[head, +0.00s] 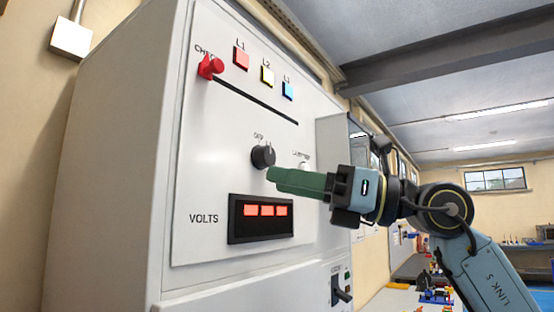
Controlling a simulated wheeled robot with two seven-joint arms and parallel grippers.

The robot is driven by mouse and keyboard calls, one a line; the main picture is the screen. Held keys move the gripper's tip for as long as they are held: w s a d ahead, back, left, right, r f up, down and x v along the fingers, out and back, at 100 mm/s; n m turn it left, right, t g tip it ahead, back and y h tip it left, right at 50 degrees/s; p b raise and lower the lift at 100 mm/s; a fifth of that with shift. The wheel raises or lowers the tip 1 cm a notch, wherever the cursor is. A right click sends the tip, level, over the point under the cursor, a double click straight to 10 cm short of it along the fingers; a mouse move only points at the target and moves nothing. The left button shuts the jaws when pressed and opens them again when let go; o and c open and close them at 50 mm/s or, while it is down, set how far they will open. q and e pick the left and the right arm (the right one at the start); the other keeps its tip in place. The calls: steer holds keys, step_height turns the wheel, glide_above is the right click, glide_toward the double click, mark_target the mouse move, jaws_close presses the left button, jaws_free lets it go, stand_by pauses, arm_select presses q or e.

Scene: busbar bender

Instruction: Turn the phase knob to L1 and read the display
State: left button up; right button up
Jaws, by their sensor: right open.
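A round black knob (263,157) sits on the white panel (215,150) with "OFF" printed above it; its pointer direction is too small to tell. The VOLTS display (261,217) is below the knob and shows red lit blocks, with no readable digits. My right gripper (270,175) is open, with its green fingers just right of and below the knob. I cannot tell whether they touch it. My left gripper is not in view.
A white button (303,167) is right of the knob, close to my gripper.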

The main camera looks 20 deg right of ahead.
mark_target(270, 154)
steer(key=s+d+r+m+t+h, duration=0.1)
steer(key=d+r+m+t+h, duration=0.1)
steer(key=d+r+t+h, duration=0.55)
steer(key=w+a+p, duration=0.1)
steer(key=w+a, duration=0.1)
steer(key=w, duration=0.1)
steer(key=w+a+g+p, duration=0.1)
steer(key=w+a+p, duration=0.1)
steer(key=w, duration=0.1)
steer(key=w+a+f+g+p, duration=0.1)
steer(key=w+a, duration=0.2)
steer(key=w, duration=0.1)
steer(key=shift+g, duration=0.25)
steer(key=c, duration=1)
